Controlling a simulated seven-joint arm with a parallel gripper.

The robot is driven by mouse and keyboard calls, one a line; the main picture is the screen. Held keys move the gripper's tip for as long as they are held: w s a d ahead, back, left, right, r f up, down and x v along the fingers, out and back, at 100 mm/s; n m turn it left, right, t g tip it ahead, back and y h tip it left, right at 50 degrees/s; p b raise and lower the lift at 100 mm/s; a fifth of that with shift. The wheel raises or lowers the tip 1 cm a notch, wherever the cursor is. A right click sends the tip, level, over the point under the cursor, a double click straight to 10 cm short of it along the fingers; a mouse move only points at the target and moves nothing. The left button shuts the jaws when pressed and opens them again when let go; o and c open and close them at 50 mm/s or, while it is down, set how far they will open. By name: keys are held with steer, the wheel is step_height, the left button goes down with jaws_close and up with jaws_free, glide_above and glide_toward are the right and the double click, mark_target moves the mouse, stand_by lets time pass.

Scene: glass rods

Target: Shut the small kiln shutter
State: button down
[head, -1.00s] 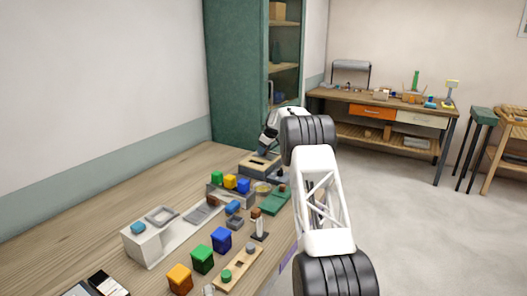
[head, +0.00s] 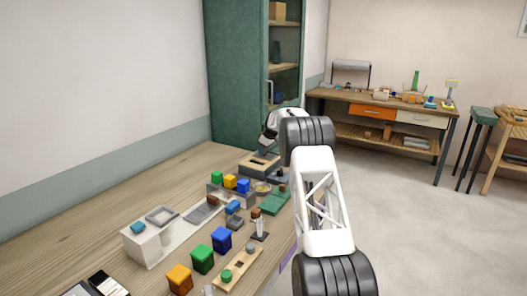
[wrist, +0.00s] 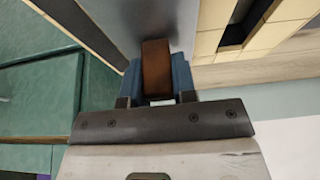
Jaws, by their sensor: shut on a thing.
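The small kiln (head: 259,164) is a low, pale brick block at the far end of the long wooden table in the head view. In the wrist view its brick edge (wrist: 215,18) has a dark slot in it. Beside the slot lies a smooth grey metal plate (wrist: 145,18), which looks like the shutter. My gripper (wrist: 157,75) has its blue fingertips shut on the brown handle (wrist: 157,62) at the plate. In the head view my gripper (head: 264,151) is low over the kiln; its fingertips are hard to see. How far the shutter covers the opening cannot be told.
Yellow, green and blue blocks (head: 230,182) in a grey holder stand close to the kiln. A green tray (head: 274,201) lies near the table's right edge. A tall green cabinet (head: 236,75) rises behind. The table's left side is mostly clear.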

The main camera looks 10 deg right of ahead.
steer(key=shift+s, duration=0.1)
steer(key=shift+s+a, duration=2.85)
steer(key=shift+a, duration=0.15)
steer(key=c, duration=1.2)
jaws_free()
steer(key=shift+s+a, duration=0.1)
steer(key=shift+c, duration=0.2)
steer(key=o, duration=0.3)
steer(key=shift+r, duration=0.1)
steer(key=shift+v, duration=3.85)
